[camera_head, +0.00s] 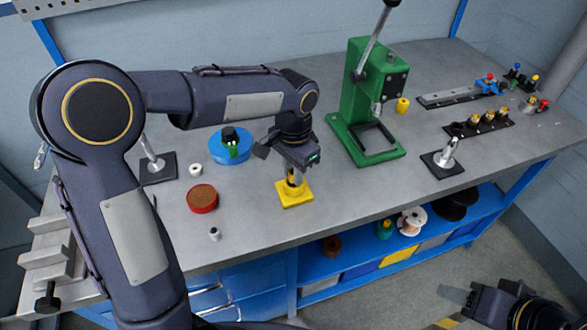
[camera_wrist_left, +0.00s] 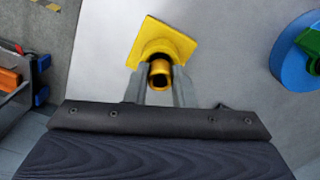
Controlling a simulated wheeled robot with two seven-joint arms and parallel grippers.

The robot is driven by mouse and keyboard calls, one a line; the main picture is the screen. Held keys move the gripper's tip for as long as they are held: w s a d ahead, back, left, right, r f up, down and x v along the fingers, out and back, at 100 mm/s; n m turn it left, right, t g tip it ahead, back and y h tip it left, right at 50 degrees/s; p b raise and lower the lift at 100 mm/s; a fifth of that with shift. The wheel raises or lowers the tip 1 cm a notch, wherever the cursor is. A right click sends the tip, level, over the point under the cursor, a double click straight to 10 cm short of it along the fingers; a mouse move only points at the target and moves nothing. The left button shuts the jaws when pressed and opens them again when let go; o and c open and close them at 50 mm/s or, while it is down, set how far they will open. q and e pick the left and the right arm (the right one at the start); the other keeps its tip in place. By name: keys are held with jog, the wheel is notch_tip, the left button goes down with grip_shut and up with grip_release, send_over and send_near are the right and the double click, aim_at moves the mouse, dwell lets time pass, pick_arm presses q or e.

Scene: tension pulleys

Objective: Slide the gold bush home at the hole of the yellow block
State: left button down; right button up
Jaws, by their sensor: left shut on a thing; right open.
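The yellow block (camera_head: 294,195) lies on the grey bench near its front edge, with a square yellow base. It also shows in the left wrist view (camera_wrist_left: 165,37). My left gripper (camera_head: 292,173) points down over it and is shut on the gold bush (camera_wrist_left: 160,72), a short ring with a dark bore. The bush sits between the fingertips right at the block's raised part. Whether it is inside the hole or only above it, I cannot tell, as the fingers and bush hide the hole. My right gripper (camera_head: 455,294) is open and empty, low at the bottom right, off the bench.
A green press (camera_head: 378,100) stands right of the block. A blue round dish (camera_head: 230,146) and a red round tin (camera_head: 202,198) are to its left. A black holder with several bushes (camera_head: 478,124) lies at the right. The bench around the block is clear.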

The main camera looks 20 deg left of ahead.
pick_arm(q)
jog(key=shift+f, duration=0.15)
jog(key=shift+f+b, duration=0.4)
jog(key=shift+r+p, duration=0.35)
jog(key=shift+f, duration=0.15)
dwell(0.9)
jog(key=shift+f, duration=0.2)
jog(key=shift+r, duration=0.3)
jog(key=shift+f, duration=0.15)
dwell(0.9)
